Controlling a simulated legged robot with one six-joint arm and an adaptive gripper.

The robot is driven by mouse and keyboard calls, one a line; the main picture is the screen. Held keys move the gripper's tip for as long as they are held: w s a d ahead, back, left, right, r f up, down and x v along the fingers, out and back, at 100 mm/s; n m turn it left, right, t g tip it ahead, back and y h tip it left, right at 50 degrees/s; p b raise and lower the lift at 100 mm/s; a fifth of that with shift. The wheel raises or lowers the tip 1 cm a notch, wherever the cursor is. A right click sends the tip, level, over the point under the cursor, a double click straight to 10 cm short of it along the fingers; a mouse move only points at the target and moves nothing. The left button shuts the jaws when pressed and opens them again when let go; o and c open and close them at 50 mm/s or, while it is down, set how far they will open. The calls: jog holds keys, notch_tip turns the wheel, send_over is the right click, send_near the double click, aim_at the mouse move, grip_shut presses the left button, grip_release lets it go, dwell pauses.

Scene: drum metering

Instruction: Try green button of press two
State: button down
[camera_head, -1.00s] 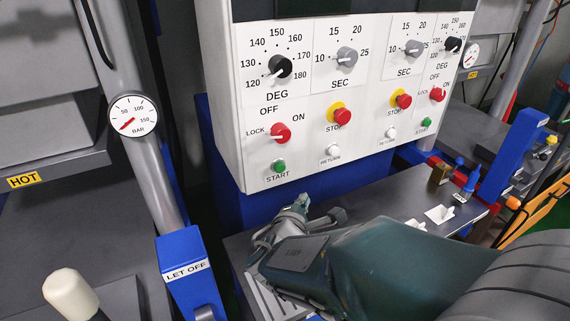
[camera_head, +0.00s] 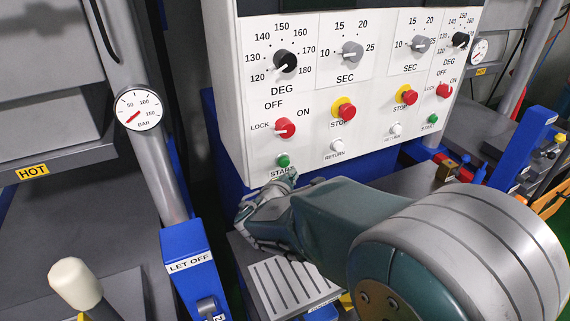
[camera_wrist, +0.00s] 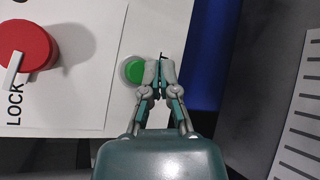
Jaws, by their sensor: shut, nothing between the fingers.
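The white control panel holds two green START buttons. One green button (camera_head: 283,160) is at the panel's lower left, and the other green button (camera_head: 433,118) is farther right. My gripper (camera_head: 291,176) is shut and empty, just below the left green button and over its START label. In the wrist view the green button (camera_wrist: 133,70) is just left of my gripper's fingertips (camera_wrist: 160,66). The fingertips overlap the button's right edge in the picture. I cannot tell whether they touch it.
A red LOCK knob (camera_head: 285,128) sits above the left green button. White RETURN buttons (camera_head: 338,146) and red stop buttons (camera_head: 346,111) are to its right. A blue LET OFF box (camera_head: 188,262) stands at lower left. A slotted grey plate (camera_head: 290,285) lies below my arm.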

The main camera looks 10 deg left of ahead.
jog(key=shift+w+a, duration=0.45)
jog(key=shift+w, duration=0.05)
jog(key=shift+w, duration=0.1)
dwell(1.1)
jog(key=shift+w+a+r, duration=0.1)
jog(key=shift+w+a, duration=0.05)
jog(key=shift+a, duration=0.05)
jog(key=shift+w+a, duration=0.25)
jog(key=shift+w, duration=0.15)
dwell(0.8)
jog(key=shift+s, duration=0.1)
jog(key=shift+s+d, duration=0.5)
jog(key=shift+s, duration=0.15)
jog(key=s+d, duration=0.1)
jog(key=s, duration=0.1)
jog(key=s+d, duration=0.2)
dwell(0.6)
